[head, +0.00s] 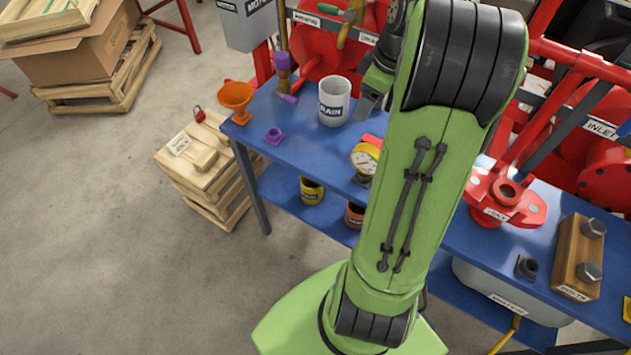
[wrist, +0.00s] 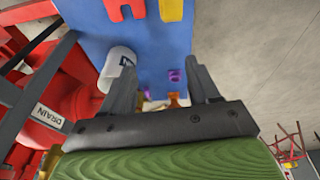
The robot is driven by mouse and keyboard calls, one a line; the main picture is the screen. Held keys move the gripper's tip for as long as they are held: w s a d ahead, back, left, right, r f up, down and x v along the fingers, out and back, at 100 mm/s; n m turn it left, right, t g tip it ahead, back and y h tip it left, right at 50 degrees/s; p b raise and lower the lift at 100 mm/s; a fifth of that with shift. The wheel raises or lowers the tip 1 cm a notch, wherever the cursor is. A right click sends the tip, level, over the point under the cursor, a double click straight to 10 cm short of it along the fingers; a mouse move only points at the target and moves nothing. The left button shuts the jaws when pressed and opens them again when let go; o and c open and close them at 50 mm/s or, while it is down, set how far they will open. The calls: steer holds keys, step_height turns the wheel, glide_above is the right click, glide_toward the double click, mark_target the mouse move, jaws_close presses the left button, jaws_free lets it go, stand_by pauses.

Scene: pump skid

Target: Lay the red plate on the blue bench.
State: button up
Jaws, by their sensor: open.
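The blue bench (head: 310,150) runs from the left middle to the lower right of the head view, and its top also shows in the wrist view (wrist: 160,50). A flat red piece (head: 372,140) shows on the bench beside my arm, mostly hidden; a notched red piece (wrist: 125,8) lies at the top edge of the wrist view. I cannot tell for sure whether this is the red plate. My gripper (wrist: 163,80) is open, with nothing between its fingers, above the bench near the white drain cup (head: 334,101). In the head view my arm hides much of the bench.
An orange funnel (head: 236,97), a purple block (head: 274,136) and a gauge (head: 365,158) stand on the bench. A red flange (head: 505,195) and a wooden bolt block (head: 578,257) are at right. Red pumps and pipes line the back.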

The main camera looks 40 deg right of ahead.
steer(key=s+a+r+m+t+h, duration=0.1)
steer(key=a+r, duration=0.2)
steer(key=a, duration=0.4)
steer(key=s+a+r+m, duration=0.1)
steer(key=a+r, duration=0.2)
steer(key=a, duration=0.5)
steer(key=s+a+f+m+t, duration=0.1)
steer(key=s+a+m+t, duration=0.1)
steer(key=s+a, duration=0.8)
steer(key=shift+s+a+m, duration=0.15)
steer(key=shift+s+m, duration=0.55)
steer(key=shift+s, duration=0.45)
